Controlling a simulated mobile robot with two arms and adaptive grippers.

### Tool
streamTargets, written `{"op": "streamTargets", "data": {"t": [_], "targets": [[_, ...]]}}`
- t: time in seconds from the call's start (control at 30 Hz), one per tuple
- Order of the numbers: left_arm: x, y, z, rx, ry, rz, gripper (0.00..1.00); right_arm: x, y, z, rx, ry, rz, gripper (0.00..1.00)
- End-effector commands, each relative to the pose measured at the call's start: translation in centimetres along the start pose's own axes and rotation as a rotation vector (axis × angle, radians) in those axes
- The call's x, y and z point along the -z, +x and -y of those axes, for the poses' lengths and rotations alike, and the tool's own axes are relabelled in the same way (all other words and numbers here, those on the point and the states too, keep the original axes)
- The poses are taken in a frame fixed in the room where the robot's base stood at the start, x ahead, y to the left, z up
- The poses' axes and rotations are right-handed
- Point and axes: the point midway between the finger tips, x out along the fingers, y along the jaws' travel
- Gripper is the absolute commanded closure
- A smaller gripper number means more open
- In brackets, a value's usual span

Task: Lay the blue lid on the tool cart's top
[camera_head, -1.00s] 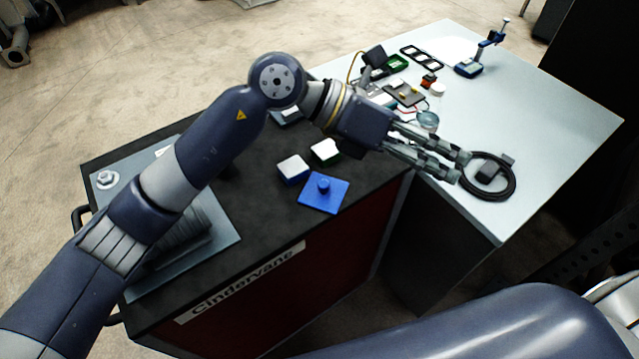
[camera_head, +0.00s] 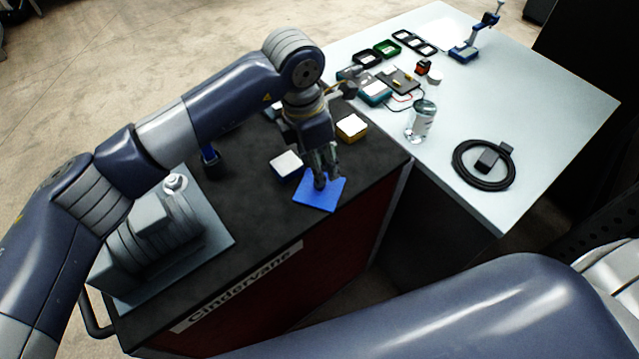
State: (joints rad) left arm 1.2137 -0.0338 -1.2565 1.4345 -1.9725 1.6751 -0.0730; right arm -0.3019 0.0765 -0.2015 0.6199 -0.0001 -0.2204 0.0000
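The blue lid (camera_head: 328,198), a flat square plate, lies on the black top of the tool cart (camera_head: 262,218), near the front edge at its right end. Its knob is mostly hidden by my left gripper. My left gripper (camera_head: 322,182) points down over the lid, with its fingers close together around the knob area. I cannot tell whether the fingers are closed on the knob. My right gripper is out of view.
A white-topped blue box (camera_head: 286,165) and a white-topped yellow box (camera_head: 351,127) stand near the lid. A grey machine (camera_head: 155,235) fills the cart's left end. The pale table (camera_head: 540,130) holds a clear bottle (camera_head: 421,120) and a black cable coil (camera_head: 484,166).

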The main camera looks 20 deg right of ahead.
Motion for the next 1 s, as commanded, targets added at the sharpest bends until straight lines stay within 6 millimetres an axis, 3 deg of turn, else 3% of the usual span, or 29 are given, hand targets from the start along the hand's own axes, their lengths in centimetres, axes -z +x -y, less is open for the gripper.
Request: {"op": "streamTargets", "data": {"t": [0.2, 0.33, 0.6, 0.67, 0.8, 1.0], "targets": [[1.0, 2.4, 0.8, 0.006, -0.001, -0.001, 0.56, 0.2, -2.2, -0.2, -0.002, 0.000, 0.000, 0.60], [0.9, 4.1, 0.6, 0.004, -0.002, 0.000, 0.56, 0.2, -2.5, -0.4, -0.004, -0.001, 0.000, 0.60], [0.9, 4.7, 0.6, 0.001, 0.000, 0.000, 0.56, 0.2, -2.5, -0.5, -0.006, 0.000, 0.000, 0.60], [0.9, 4.7, 0.6, 0.001, 0.000, 0.000, 0.65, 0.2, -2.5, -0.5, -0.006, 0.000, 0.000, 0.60], [0.9, 4.7, 0.6, 0.001, 0.000, 0.001, 0.96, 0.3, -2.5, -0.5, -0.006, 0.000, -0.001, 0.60], [0.9, 4.7, 0.6, 0.001, 0.000, 0.001, 1.00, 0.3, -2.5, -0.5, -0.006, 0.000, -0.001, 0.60]]}}
